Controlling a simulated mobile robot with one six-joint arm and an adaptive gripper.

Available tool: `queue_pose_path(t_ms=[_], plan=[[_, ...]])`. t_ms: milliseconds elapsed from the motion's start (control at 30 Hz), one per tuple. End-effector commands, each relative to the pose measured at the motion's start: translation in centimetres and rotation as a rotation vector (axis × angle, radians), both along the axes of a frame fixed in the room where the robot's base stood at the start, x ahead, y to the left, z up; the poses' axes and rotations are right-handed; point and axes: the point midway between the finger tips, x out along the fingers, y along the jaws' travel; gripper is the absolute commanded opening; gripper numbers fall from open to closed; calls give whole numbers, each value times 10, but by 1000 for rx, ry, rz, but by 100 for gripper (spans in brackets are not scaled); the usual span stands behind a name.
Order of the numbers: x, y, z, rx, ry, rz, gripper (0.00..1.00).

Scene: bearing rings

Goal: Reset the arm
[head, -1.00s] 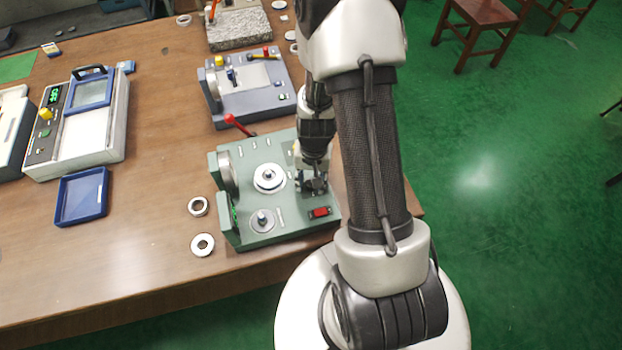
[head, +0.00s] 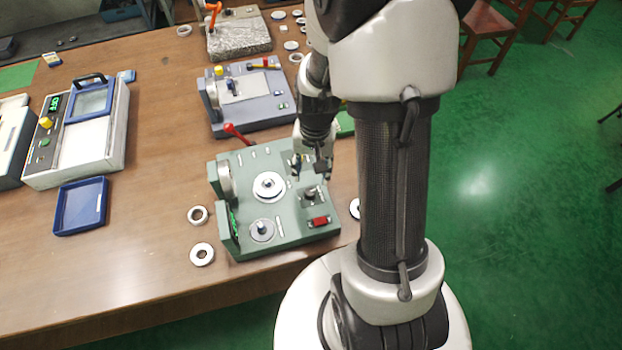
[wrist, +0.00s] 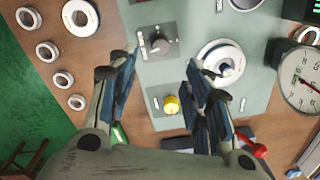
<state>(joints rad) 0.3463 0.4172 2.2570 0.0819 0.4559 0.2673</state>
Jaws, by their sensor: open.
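My gripper (head: 311,168) hangs over the right side of the green machine (head: 285,215) in the head view, above its back right part. In the wrist view my gripper (wrist: 165,75) has its two fingers spread wide with nothing between them. Between and beyond the fingers are a dark knob (wrist: 160,46) and a yellow knob (wrist: 171,104) on the green panel. A pale ring stack (wrist: 226,62) shows on a spindle beside the right finger, and it also shows in the head view (head: 269,186).
Two loose rings (head: 198,215) (head: 202,254) lie left of the machine. Several rings (wrist: 47,51) lie on the other side. A grey machine (head: 243,105) stands behind. A blue tray (head: 80,205) lies left, with bare table between.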

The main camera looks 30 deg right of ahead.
Motion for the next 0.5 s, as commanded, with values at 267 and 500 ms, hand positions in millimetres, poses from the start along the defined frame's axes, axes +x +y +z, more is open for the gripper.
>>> queue_pose_path(t_ms=[267,500], plan=[[-1,-1,21,0,0,0,46],[-1,-1,21,0,0,0,46]])
